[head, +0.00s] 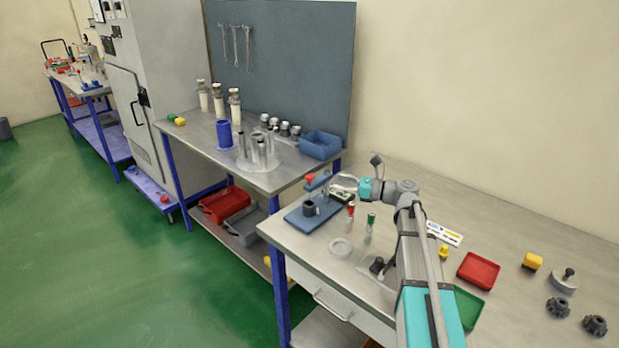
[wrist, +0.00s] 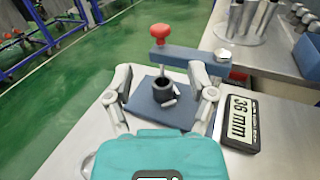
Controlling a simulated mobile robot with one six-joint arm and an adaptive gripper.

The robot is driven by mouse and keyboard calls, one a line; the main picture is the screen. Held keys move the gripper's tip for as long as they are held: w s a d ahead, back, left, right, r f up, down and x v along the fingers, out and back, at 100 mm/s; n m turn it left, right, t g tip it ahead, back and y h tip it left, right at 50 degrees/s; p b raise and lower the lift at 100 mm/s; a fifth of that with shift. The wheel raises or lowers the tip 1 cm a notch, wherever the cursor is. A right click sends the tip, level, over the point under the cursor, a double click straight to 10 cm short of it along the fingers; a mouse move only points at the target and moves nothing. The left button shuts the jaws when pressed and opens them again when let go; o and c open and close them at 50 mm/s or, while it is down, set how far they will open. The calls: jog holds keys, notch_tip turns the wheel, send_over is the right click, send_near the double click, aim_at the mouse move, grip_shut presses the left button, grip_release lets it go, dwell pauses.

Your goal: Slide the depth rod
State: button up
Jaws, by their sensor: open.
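The depth gauge stands on a blue plate (head: 298,221), which also shows in the wrist view (wrist: 140,103). A blue arm (wrist: 190,58) reaches over the plate. A red knob (wrist: 160,32) on a short stem tops the arm's left end; it also shows in the head view (head: 310,178). A dark hollow cup (wrist: 163,88) sits on the plate below. A display (wrist: 241,124) beside the plate reads 36 mm. My gripper (wrist: 160,73) is open and empty, its fingers apart on either side of the cup and below the knob in the wrist view. The rod's lower part is mostly hidden.
Red-topped (head: 350,215) and green-topped (head: 371,222) pieces stand right of the gauge in the head view. A red tray (head: 478,270) is farther right. A second bench (head: 190,139) with cylinders and a blue bin (head: 320,145) stands behind.

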aim_at(309, 176)
jog(key=x, duration=1)
grip_shut()
dwell(0.4)
